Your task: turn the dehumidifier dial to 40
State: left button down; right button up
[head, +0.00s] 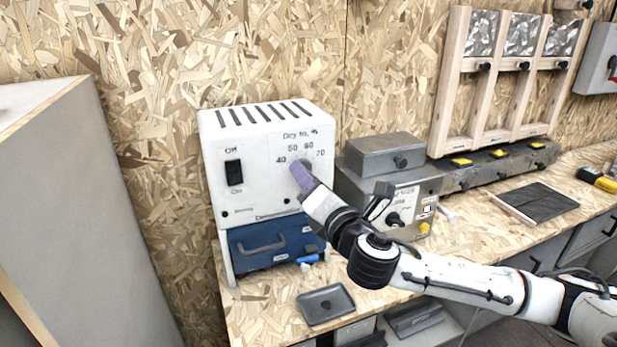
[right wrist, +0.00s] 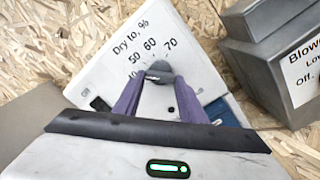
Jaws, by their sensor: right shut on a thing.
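The right wrist view shows the two fingers on either side of the knob. The fingers partly hide the dial and the 40 mark, and I cannot tell exactly where the pointer stands. A black on/off switch (head: 234,173) is on the panel's left. My left gripper is not in view.
A grey blower box (head: 384,158) with its own knob stands close to the right of the dehumidifier. A dark tray (head: 326,304) lies on the bench in front. A grey cabinet (head: 75,200) stands at the left. A wooden rack (head: 448,85) is at the back right.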

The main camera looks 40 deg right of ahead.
jog(key=shift+f+n, duration=0.1)
jog(key=shift+n, duration=1.9)
jog(key=o, duration=1.1)
jog(key=shift+c, duration=0.2)
jog(key=b+v, duration=0.1)
jog(key=v, duration=0.9)
jog(key=shift+s, duration=0.2)
jog(key=shift+a, duration=0.1)
